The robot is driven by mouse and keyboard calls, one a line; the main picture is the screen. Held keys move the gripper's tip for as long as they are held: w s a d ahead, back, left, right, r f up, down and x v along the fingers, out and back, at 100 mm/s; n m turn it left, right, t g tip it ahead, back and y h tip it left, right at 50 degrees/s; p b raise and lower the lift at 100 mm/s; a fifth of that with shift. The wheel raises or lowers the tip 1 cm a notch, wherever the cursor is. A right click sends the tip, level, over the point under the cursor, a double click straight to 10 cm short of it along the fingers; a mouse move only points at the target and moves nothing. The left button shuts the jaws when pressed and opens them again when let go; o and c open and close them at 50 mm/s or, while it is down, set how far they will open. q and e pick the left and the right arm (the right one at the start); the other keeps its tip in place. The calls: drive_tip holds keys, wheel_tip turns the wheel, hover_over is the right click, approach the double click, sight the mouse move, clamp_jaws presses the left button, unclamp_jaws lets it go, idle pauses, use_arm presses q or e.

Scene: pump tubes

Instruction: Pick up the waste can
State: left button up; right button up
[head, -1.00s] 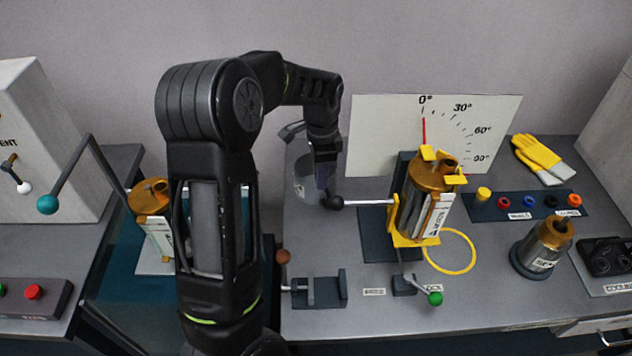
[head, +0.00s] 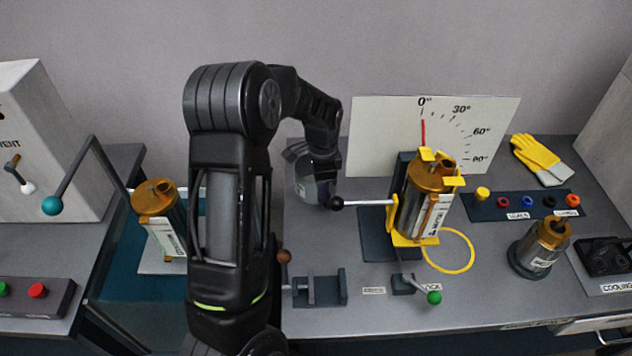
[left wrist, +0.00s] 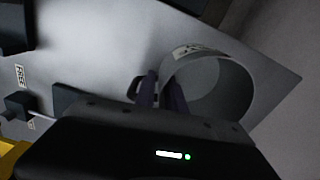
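The waste can (head: 304,185) is a grey open-topped cylinder on the bench, left of the dial board, partly hidden by my left arm. In the left wrist view the can (left wrist: 238,100) shows its round open rim and a pale label. My left gripper (left wrist: 161,92) has its dark fingers right beside the can's near wall, close to a small dark handle-like loop (left wrist: 133,88). A narrow gap seems to show between the fingers; whether they touch the can is unclear. In the head view the left gripper (head: 325,190) is mostly hidden. My right gripper is not in view.
A brass-topped pump tube (head: 430,195) stands in a yellow holder, its black-knobbed lever (head: 338,202) close to my left gripper. The dial board (head: 385,135) stands behind. Another tube (head: 160,215) is at left. A dark clamp (head: 320,289) sits at the front edge.

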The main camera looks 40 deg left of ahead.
use_arm(q)
drive_tip(key=shift+c, duration=0.4)
clamp_jaws()
idle(0.5)
drive_tip(key=shift+r, duration=0.15)
idle(0.8)
wheel_tip(320, 180, up, 10)
drive_tip(key=b, duration=0.1)
idle(0.4)
idle(0.5)
